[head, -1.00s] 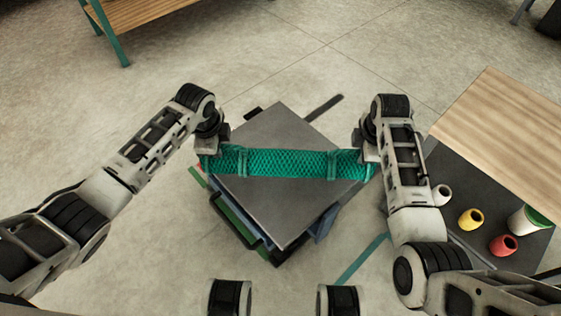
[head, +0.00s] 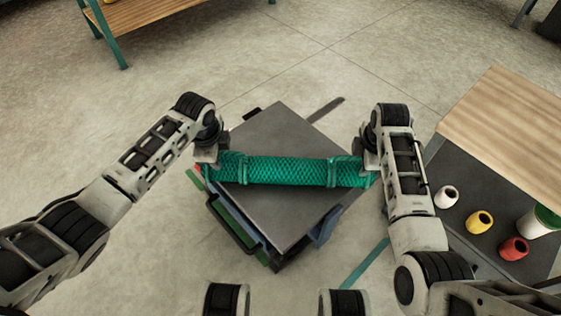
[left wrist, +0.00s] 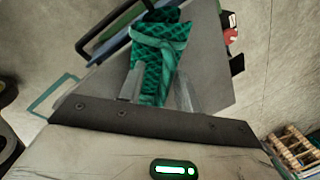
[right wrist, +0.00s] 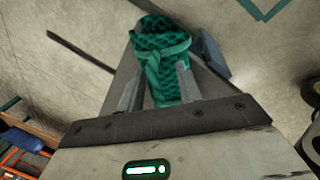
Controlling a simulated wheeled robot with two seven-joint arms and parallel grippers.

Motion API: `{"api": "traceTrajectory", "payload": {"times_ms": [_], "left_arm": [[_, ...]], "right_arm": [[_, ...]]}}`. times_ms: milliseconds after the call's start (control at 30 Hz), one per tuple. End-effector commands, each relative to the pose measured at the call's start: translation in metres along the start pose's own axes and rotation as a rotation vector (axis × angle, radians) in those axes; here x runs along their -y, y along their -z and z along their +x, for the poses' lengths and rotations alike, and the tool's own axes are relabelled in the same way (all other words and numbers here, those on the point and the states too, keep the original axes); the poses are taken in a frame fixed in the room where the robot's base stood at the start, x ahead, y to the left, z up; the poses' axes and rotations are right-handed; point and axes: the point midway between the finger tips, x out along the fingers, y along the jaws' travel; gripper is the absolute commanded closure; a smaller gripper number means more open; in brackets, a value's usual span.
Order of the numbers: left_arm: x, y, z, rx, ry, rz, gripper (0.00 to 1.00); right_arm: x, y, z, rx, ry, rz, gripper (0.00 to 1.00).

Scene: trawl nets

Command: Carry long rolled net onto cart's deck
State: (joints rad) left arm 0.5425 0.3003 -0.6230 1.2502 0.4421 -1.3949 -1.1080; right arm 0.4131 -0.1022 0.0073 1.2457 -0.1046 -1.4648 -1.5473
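The long rolled net (head: 285,171) is green mesh, tied with a band near each end. It spans across the cart's grey deck (head: 275,125) in the head view, held between both grippers. My left gripper (head: 212,164) has its fingers on either side of the left end; the net (left wrist: 152,75) shows between the fingers in the left wrist view. My right gripper (head: 370,165) is on the right end; the net (right wrist: 162,75) shows between its fingers in the right wrist view. I cannot tell whether the net touches the deck or hangs just above it.
A wooden table (head: 510,125) with a dark lower shelf stands at the right, holding white, yellow and red spools (head: 513,248) and a white-green container (head: 540,220). A wooden bench (head: 140,10) with green legs stands at the top left. Open concrete floor surrounds the cart.

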Motion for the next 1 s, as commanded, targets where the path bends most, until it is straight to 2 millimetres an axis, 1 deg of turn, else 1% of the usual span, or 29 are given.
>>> {"api": "traceTrajectory", "payload": {"times_ms": [133, 233, 500, 600, 700, 867, 933, 1000], "left_arm": [[0.0, 0.001, -0.005, -0.002, 0.001, 0.001, 0.66], [0.001, 0.0, -0.018, -0.002, 0.003, 0.001, 0.66], [0.001, 0.0, -0.075, 0.0, 0.005, 0.002, 0.66], [0.001, 0.0, -0.094, -0.001, 0.004, 0.001, 0.66], [0.001, 0.0, -0.108, 0.0, 0.003, 0.0, 0.66], [0.0, 0.0, -0.119, 0.0, 0.0, 0.0, 0.66], [0.0, 0.0, -0.12, 0.001, 0.0, 0.0, 0.66], [0.0, 0.0, -0.121, 0.001, -0.001, 0.0, 0.66]], "right_arm": [[0.0, 0.001, 0.0, -0.002, -0.001, 0.0, 0.65], [-0.001, 0.001, -0.001, -0.002, -0.001, 0.0, 0.65], [-0.001, 0.001, -0.001, -0.003, -0.002, 0.0, 0.65], [-0.001, 0.001, -0.001, -0.003, -0.002, 0.0, 0.65], [-0.001, 0.001, -0.001, -0.003, -0.002, 0.0, 0.65], [-0.001, 0.001, -0.002, -0.003, -0.002, 0.0, 0.65], [-0.001, 0.001, -0.006, -0.002, -0.002, 0.001, 0.65], [-0.001, 0.001, -0.015, -0.002, -0.004, 0.001, 0.65]]}}
